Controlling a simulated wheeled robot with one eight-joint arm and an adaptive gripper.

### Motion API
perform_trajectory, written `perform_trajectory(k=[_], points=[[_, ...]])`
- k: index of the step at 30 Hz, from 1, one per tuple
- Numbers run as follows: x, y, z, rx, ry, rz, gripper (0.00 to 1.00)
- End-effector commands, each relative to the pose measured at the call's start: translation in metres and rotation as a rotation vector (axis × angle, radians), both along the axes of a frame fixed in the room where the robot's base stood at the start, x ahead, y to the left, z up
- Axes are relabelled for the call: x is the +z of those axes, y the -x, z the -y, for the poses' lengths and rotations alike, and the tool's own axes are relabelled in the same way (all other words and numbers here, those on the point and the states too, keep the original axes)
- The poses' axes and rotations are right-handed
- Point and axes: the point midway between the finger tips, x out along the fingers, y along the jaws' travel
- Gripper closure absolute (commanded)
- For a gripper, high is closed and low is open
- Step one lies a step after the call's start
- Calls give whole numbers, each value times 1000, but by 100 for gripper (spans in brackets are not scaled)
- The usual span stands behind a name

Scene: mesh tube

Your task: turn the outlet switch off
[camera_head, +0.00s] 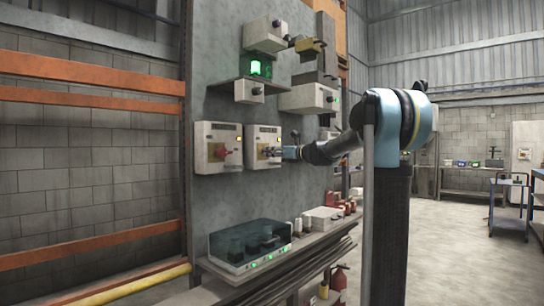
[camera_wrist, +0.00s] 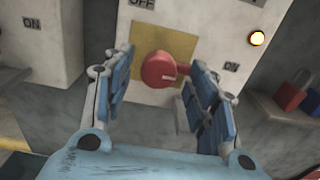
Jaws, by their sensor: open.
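The switch box (camera_head: 255,133) at the right of a pair on the grey panel has my gripper (camera_head: 291,153) in front of it; its label is too small to read. In the wrist view, the red round knob (camera_wrist: 157,68) sits on a yellow plate (camera_wrist: 181,45), with OFF above left and ON at right. My gripper (camera_wrist: 163,84) is open, with one blue-padded finger on each side of the knob. I cannot tell whether either finger touches it.
A similar switch box (camera_head: 218,140) stands close at left. Red and blue padlocks (camera_wrist: 291,94) are at right. A shelf below holds a clear-covered case (camera_head: 248,243). Other boxes (camera_head: 265,35) are mounted above.

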Motion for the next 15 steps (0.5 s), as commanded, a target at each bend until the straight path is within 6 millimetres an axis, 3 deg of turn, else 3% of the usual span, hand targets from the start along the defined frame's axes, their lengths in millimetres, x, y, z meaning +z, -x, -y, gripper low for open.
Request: perform_trajectory(k=[13, 14, 15], points=[[0, -7, -9, 1, 0, 0, 48], [0, -7, -9, 1, 0, 0, 50], [0, -6, -9, 1, 0, 0, 59]])
